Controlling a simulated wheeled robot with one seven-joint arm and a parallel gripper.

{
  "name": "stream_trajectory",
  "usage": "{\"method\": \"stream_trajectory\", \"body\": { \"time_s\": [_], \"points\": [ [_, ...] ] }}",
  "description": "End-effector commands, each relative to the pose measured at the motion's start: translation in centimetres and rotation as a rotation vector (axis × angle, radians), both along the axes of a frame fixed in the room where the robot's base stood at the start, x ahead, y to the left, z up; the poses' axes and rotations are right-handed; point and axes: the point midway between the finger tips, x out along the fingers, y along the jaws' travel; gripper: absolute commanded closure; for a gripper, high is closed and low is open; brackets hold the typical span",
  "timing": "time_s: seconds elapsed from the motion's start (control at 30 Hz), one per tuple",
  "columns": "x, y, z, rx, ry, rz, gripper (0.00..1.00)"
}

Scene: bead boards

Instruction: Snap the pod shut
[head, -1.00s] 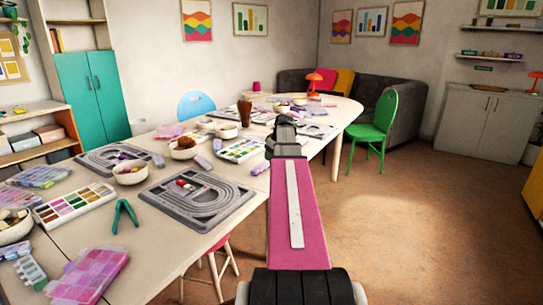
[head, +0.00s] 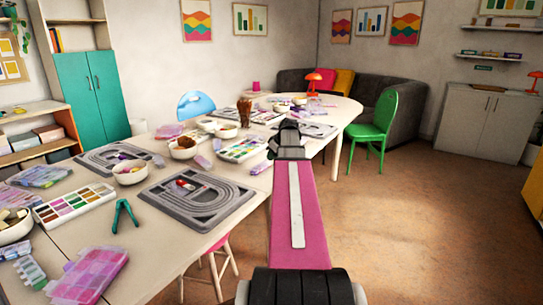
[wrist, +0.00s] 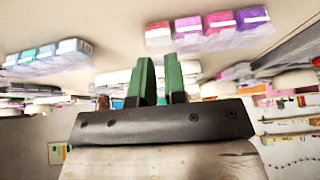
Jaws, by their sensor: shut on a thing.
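My gripper shows in the wrist view (wrist: 159,58) as two green fingers with a narrow gap between them. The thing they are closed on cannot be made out. A pod (wrist: 210,32) with red, pink and purple compartments lies just beyond the fingertips; whether they touch it cannot be told. A blue and teal pod (wrist: 47,55) lies apart at the upper left. In the head view my gripper is at the far end of my pink arm, over the table, and its fingers are hidden. No open lid can be made out.
A green chair (head: 372,132) stands to the right. The floor at right is clear.

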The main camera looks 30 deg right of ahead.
Motion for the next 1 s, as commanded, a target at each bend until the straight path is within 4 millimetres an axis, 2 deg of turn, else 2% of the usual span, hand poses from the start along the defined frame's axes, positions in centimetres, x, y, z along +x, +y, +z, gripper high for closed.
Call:
{"method": "stream_trajectory", "body": {
  "time_s": [0.2, 0.6, 1.0],
  "points": [
    [-0.9, -0.2, -0.9, 0.076, -0.148, -0.003, 1.0],
    [-1.3, -0.6, -2.4, 0.197, -0.39, -0.002, 1.0],
    [-1.3, -0.6, -2.9, 0.241, -0.48, 0.0, 1.0]
  ]
}}
